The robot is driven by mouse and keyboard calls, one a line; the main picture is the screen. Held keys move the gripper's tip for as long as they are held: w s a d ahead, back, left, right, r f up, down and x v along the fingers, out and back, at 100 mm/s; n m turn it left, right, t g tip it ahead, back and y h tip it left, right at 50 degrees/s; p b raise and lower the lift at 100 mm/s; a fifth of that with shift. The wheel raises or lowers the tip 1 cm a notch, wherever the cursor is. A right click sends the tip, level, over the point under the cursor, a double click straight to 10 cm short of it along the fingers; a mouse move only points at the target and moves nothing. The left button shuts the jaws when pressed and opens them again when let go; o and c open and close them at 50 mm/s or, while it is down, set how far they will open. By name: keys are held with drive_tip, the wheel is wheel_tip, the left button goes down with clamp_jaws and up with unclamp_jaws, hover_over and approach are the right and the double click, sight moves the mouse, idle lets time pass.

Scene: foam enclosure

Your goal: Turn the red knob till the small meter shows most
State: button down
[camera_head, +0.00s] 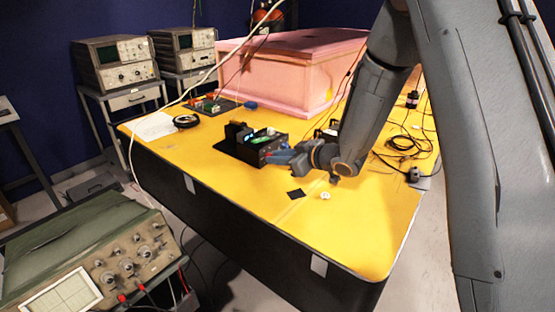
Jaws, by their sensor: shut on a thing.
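A small black device (243,150) stands on the yellow table, with a green part and a small bluish-lit display on it. The display may be the small meter, but it is too small to read. My gripper (273,157) reaches in from the right, level with the device's front. It is shut on what appears to be the red knob, of which only a reddish trace shows at the jaws. The knob's angle cannot be made out.
A pink foam box (280,75) stands behind the device on the yellow table (345,225). Cables (405,146) lie at the right. A black square (296,193) and a small white piece (325,196) lie in front. An oscilloscope (100,260) is at lower left.

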idle(0.3)
drive_tip(key=c, duration=1.6)
unclamp_jaws()
drive_tip(key=b+v, duration=0.1)
drive_tip(key=v, duration=0.6)
drive_tip(key=shift+s+d+r+b, duration=0.15)
drive_tip(key=shift+s+r+b, duration=0.05)
drive_tip(key=shift+s+b, duration=0.1)
